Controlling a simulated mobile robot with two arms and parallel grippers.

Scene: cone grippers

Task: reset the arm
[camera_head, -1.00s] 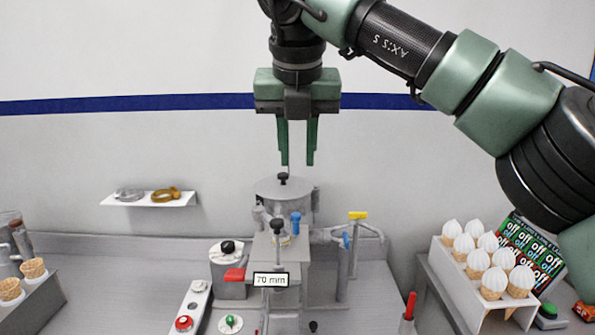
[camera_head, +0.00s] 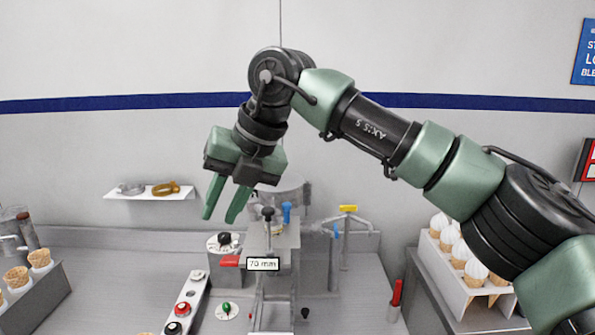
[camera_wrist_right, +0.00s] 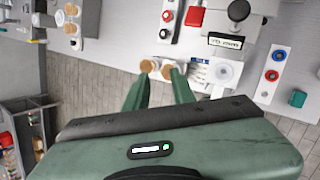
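My right arm (camera_head: 378,130) reaches in from the right in the head view, with green and black links. Its green gripper (camera_head: 219,215) hangs tilted down and to the left, in front of the wall and above the bench. The two fingers stand apart with nothing between them. The right wrist view also shows the two green fingers (camera_wrist_right: 160,78) apart and empty, with the bench, its fixtures and a tiled floor beyond. My left gripper is not in view.
Below the gripper is a machine with a "70 mm" label (camera_head: 263,264) and a red handle. A button panel (camera_head: 187,303) stands to its left. A white rack of filled cones (camera_head: 455,268) is at right, partly behind my arm. A wall shelf (camera_head: 150,192) holds two rings.

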